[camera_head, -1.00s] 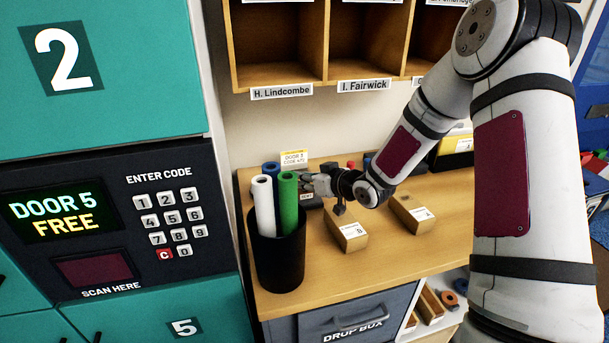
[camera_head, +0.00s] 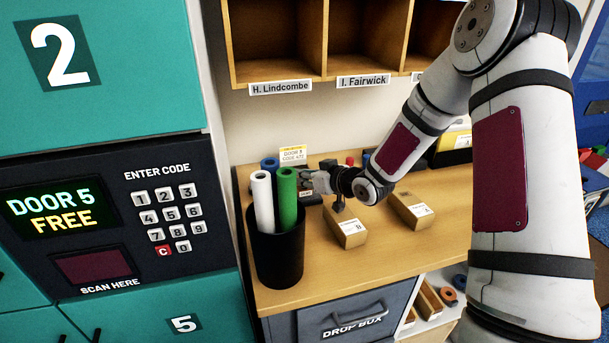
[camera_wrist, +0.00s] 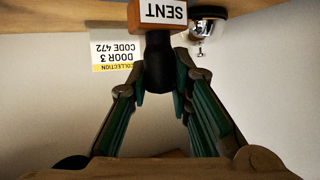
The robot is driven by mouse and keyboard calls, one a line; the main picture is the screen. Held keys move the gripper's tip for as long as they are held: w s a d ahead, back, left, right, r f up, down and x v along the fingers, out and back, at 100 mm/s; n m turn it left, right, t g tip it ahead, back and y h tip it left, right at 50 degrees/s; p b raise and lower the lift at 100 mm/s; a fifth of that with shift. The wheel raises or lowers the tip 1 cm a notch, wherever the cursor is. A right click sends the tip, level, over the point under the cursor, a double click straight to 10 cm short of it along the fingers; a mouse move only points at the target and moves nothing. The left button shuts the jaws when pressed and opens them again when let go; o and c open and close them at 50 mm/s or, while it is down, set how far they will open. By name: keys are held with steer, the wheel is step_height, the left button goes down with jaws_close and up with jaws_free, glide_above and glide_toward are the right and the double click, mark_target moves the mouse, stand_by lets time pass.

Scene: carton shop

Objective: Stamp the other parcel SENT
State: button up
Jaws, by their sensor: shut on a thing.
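My gripper (camera_head: 310,182) is shut on the dark handle of a stamp and is near the wall at the back of the counter. In the wrist view my gripper (camera_wrist: 172,85) has its green-lined fingers on both sides of the handle. The stamp (camera_wrist: 163,12) has a white label reading SENT, upside down there. I cannot tell whether it touches the counter. Parcel B (camera_head: 346,238), a small brown carton, lies on the counter in front of my gripper. Parcel A (camera_head: 408,213) lies to its right. I cannot make out a stamp mark on either.
A black bin (camera_head: 278,262) with white, green and blue rolls stands at the counter's left front. A collection card (camera_head: 293,155) reads DOOR 3 CODE 472. A silver bell-like object (camera_wrist: 205,24) shows in the wrist view. A drop box (camera_head: 352,318) is under the counter.

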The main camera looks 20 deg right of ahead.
steer(key=shift+f, duration=0.4)
stand_by(0.6)
steer(key=shift+r, duration=0.1)
steer(key=shift+r+p, duration=2.05)
steer(key=shift+r, duration=1.45)
steer(key=shift+s, duration=0.1)
